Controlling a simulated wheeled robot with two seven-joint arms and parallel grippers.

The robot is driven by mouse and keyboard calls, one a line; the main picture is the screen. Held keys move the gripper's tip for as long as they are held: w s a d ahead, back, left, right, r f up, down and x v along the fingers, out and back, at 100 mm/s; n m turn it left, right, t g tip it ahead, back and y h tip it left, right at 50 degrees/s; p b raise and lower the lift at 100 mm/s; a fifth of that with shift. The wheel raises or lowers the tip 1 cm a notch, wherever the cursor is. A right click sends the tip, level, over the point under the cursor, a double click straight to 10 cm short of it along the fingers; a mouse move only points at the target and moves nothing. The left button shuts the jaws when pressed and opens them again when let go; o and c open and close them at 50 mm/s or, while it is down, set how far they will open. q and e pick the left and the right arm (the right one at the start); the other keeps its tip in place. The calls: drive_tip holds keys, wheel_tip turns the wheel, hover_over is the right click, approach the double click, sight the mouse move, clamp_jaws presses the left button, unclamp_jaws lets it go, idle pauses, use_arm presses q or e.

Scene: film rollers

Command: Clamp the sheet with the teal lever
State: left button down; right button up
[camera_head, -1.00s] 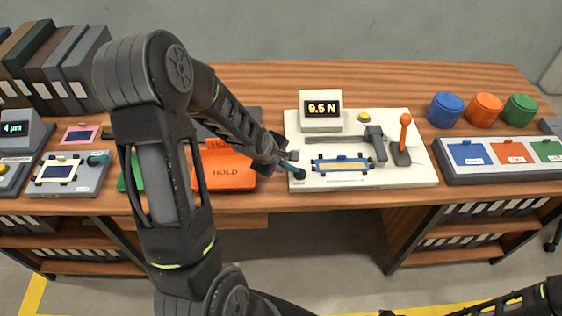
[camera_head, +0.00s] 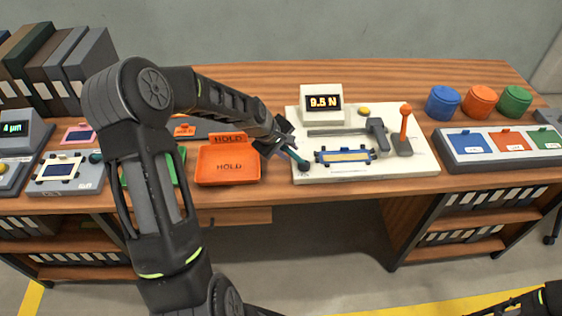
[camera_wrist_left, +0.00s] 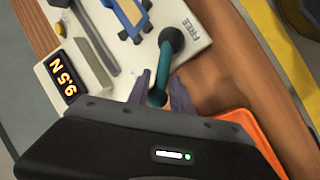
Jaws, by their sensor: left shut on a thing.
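The white test fixture (camera_head: 425,170) stands on the bench with a display (camera_head: 322,103) reading 9.5 N. The teal lever (camera_head: 298,159) is at the fixture's left end, tilted up and to the left from its dark pivot. My left gripper (camera_head: 287,149) is shut on the teal lever; in the left wrist view the lever (camera_wrist_left: 163,72) runs between the two fingers, near the word FREE. The sheet (camera_head: 345,156) lies in a blue frame on the fixture, right of the lever. My right gripper is not clearly in view; only a piece of my right arm shows at the bottom right.
An orange HOLD tray (camera_head: 228,181) sits just left of the fixture, below my left arm. An orange-knobbed lever (camera_head: 404,130) stands on the fixture's right. Blue, orange and green jars (camera_head: 480,99) and a three-colour panel (camera_head: 505,162) stand to the right.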

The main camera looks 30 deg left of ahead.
use_arm(q)
drive_tip(key=shift+w+m+h, duration=0.5)
drive_tip(key=shift+w+m, duration=0.05)
drive_tip(key=shift+m, duration=0.35)
drive_tip(key=w+m+b, duration=0.1)
drive_tip(key=m, duration=0.1)
drive_tip(key=m+g+h, duration=0.1)
drive_tip(key=shift+w+d+m+h+b, duration=0.3)
drive_tip(key=shift+w+m+b, duration=0.1)
drive_tip(key=shift+w+d+m+g+h+b, duration=0.15)
drive_tip(key=shift+w+d+m+g, duration=0.15)
drive_tip(key=shift+m, duration=0.4)
drive_tip(key=shift+w+d+m+g+h+b, duration=0.15)
drive_tip(key=shift+w+m+g+h, duration=0.1)
drive_tip(key=shift+m+g, duration=0.35)
drive_tip(key=shift+w+d+m+g+h+b, duration=0.1)
drive_tip(key=shift+w+d+m+g, duration=0.15)
drive_tip(key=shift+m, duration=0.55)
drive_tip(key=shift+r, duration=0.1)
drive_tip(key=c, duration=1.3)
unclamp_jaws()
drive_tip(key=shift+o, duration=0.2)
drive_tip(key=shift+s+a+f, duration=0.1)
drive_tip(key=shift+s+f, duration=0.1)
